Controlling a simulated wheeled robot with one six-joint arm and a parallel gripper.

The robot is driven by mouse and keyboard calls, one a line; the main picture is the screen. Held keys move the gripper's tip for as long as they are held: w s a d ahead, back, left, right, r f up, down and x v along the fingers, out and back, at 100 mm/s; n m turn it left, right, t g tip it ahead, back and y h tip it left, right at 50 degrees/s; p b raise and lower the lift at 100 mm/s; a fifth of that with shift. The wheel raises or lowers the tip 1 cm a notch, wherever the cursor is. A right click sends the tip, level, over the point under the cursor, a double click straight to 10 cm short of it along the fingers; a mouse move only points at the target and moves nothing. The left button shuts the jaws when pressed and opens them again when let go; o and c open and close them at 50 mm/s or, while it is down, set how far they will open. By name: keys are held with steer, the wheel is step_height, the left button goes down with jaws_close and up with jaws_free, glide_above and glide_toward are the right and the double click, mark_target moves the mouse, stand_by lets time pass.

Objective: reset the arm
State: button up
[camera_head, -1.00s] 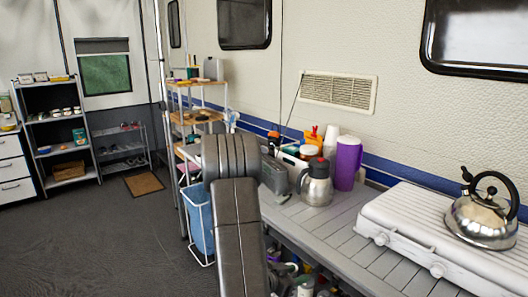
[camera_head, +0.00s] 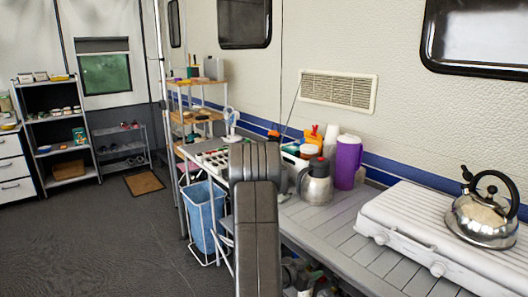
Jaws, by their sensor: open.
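My arm's dark grey links rise from the bottom edge of the head view, just left of the counter (camera_head: 332,222), with the rounded joint in front of the counter's far end. My gripper is not in view; only the upper links show. Whether it holds anything cannot be seen.
On the counter stand a steel jug (camera_head: 316,184), a purple container (camera_head: 347,163) and a white stove (camera_head: 440,230) bearing a kettle (camera_head: 481,212). A blue bin (camera_head: 204,216) and shelf rack (camera_head: 197,118) stand left of the arm. The floor (camera_head: 95,240) at left is clear.

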step_height(320, 180, down, 58)
steer(key=b, duration=3)
steer(key=shift+w+d, duration=0.15)
steer(key=shift+d, duration=0.15)
steer(key=shift+w+r, duration=0.1)
steer(key=shift+r, duration=0.05)
